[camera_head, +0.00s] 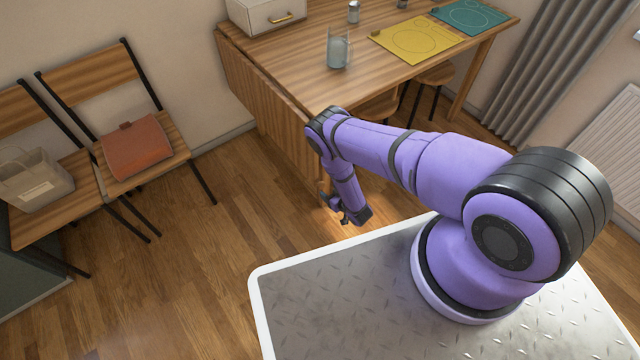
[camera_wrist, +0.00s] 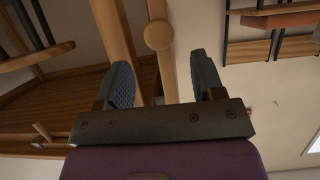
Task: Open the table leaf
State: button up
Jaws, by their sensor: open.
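The wooden table (camera_head: 300,65) stands at the back, and its leaf (camera_head: 270,105) hangs down on the left side, below the hinge line. My gripper (camera_head: 338,208) is low, near the hanging leaf's near lower corner. Whether it touches the leaf cannot be told in the head view. In the wrist view my gripper (camera_wrist: 164,82) has its two fingers spread apart. Wooden bars and a round wooden knob (camera_wrist: 158,35) show between and beyond the fingers. Nothing is visibly held. Which table part these bars belong to is unclear.
A glass mug (camera_head: 338,48), a white drawer box (camera_head: 265,15), a yellow mat (camera_head: 415,40) and a teal mat (camera_head: 470,16) lie on the tabletop. Two chairs with a red bag (camera_head: 137,150) and a grey bag (camera_head: 35,180) stand left. Floor (camera_head: 215,250) between is clear.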

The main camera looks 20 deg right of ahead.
aim_at(323, 186)
jog(key=x, duration=0.7)
